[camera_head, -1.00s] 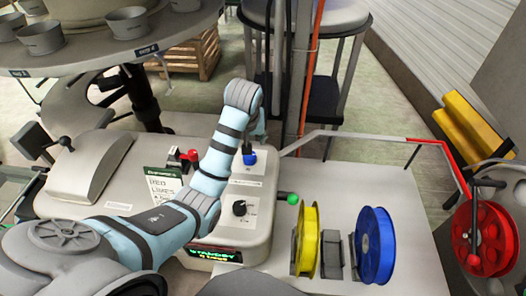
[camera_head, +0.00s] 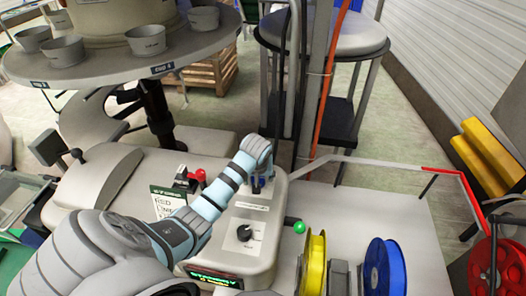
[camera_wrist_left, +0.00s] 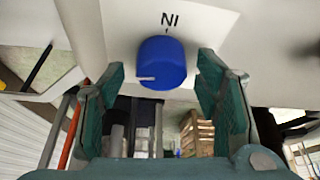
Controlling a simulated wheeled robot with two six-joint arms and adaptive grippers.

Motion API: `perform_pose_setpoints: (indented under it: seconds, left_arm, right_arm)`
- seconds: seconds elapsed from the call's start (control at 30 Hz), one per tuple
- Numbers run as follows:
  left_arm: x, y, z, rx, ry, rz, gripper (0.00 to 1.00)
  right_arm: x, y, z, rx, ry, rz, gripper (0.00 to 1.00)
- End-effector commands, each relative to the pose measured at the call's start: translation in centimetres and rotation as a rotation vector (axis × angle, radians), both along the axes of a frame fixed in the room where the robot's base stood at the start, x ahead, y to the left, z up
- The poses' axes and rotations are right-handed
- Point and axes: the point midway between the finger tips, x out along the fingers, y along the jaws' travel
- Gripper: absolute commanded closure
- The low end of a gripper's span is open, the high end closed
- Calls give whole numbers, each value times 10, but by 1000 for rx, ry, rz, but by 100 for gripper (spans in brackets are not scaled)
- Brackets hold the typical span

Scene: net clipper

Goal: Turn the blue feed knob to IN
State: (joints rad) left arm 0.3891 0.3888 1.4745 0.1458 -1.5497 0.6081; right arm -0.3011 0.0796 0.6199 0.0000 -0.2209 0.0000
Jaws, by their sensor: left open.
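The blue feed knob (camera_wrist_left: 163,62) is on the pale machine panel, below a label that reads IN upside down in the left wrist view. A white pointer line on the knob points left in that view, not at the label. My left gripper (camera_wrist_left: 161,75) is open, with its green-padded fingers on either side of the knob and gaps to both. In the head view my left gripper (camera_head: 262,178) is over the blue knob (camera_head: 257,186) and partly hides it. My right gripper is not in view.
A red-handled lever (camera_head: 198,177) is left of the knob, and a black dial (camera_head: 244,233) and green ball handle (camera_head: 299,227) are nearer. Yellow (camera_head: 314,262), blue (camera_head: 384,266) and red (camera_head: 497,266) reels stand to the right. A post (camera_head: 315,90) rises behind.

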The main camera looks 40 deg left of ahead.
Motion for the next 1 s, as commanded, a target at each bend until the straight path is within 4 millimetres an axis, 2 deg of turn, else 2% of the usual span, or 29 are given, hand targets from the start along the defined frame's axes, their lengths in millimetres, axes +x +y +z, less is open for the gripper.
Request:
perform_pose_setpoints:
  seconds: [0.2, 0.5, 0.77, 1.0]
  left_arm:
    - [-1, 1, -1, 0, 0, 1, 42]
    - [0, 0, 0, 1, 1, -1, 90]
    - [0, 1, 0, 2, 2, -19, 90]
    - [-1, 2, 0, 2, 2, -115, 90]
  right_arm:
    - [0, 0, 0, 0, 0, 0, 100]
    - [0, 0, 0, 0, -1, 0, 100]
    - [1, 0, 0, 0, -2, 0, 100]
    - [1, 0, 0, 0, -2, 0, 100]
